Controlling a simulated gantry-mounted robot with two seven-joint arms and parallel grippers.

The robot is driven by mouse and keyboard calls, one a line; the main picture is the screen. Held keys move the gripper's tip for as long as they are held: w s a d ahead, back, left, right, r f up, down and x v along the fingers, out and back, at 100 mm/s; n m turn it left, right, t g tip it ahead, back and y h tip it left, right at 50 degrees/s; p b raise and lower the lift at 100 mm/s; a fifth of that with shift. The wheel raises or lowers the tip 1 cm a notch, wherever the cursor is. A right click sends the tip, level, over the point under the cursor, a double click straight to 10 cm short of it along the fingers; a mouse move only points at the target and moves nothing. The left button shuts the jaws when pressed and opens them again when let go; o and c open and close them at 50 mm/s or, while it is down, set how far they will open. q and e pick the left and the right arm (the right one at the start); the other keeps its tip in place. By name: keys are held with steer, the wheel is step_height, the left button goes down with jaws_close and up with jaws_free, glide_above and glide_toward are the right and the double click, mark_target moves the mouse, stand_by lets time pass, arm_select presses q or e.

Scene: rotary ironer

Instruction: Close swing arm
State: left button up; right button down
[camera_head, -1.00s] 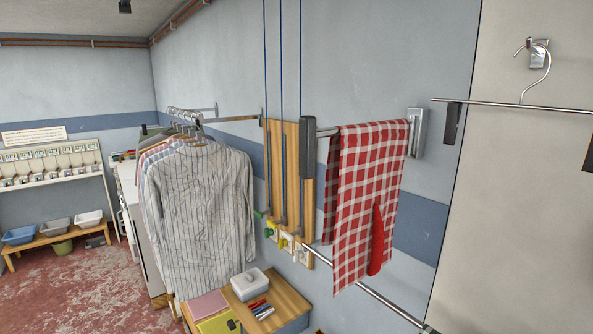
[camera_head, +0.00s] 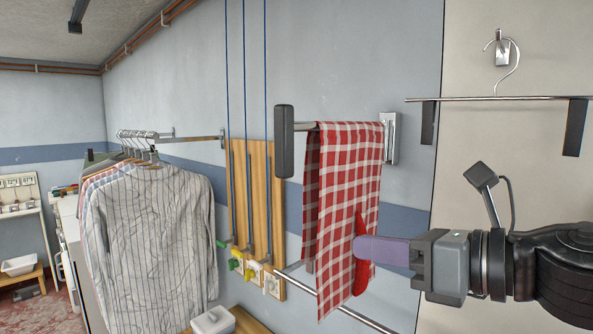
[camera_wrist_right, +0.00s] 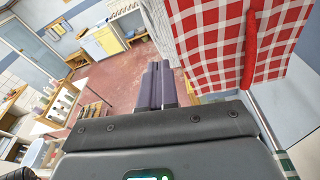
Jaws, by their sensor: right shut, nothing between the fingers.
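A swing arm, a metal bar with a dark end cap (camera_head: 284,140), stands out from a silver wall bracket (camera_head: 390,138). A red-and-white checked cloth (camera_head: 340,205) hangs over the bar and hides much of it. The cloth also shows in the right wrist view (camera_wrist_right: 215,30). My right gripper (camera_head: 358,249) has purple fingers, closed together and empty. In the head view its fingertips overlap the cloth's lower right edge; whether they touch cannot be told. In the wrist view the fingers (camera_wrist_right: 157,68) lie left of the cloth. My left gripper is out of view.
A narrow red item (camera_head: 361,275) hangs at the cloth's right edge, partly behind my fingers. A lower metal rail (camera_head: 335,308) runs below. Striped shirts (camera_head: 150,235) hang at left. A hanger (camera_head: 497,65) and another bar (camera_head: 500,98) are at upper right.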

steer(key=s+d+r+n+t, duration=0.2)
steer(key=s+r, duration=0.4)
steer(key=r, duration=0.4)
steer(key=y+p, duration=0.1)
steer(key=p, duration=0.4)
glide_toward(291, 153)
steer(key=x, duration=0.5)
steer(key=shift+w+a+r, duration=0.1)
steer(key=shift+a, duration=0.15)
steer(key=shift+w+a+f, duration=0.2)
steer(key=shift+w+a, duration=0.25)
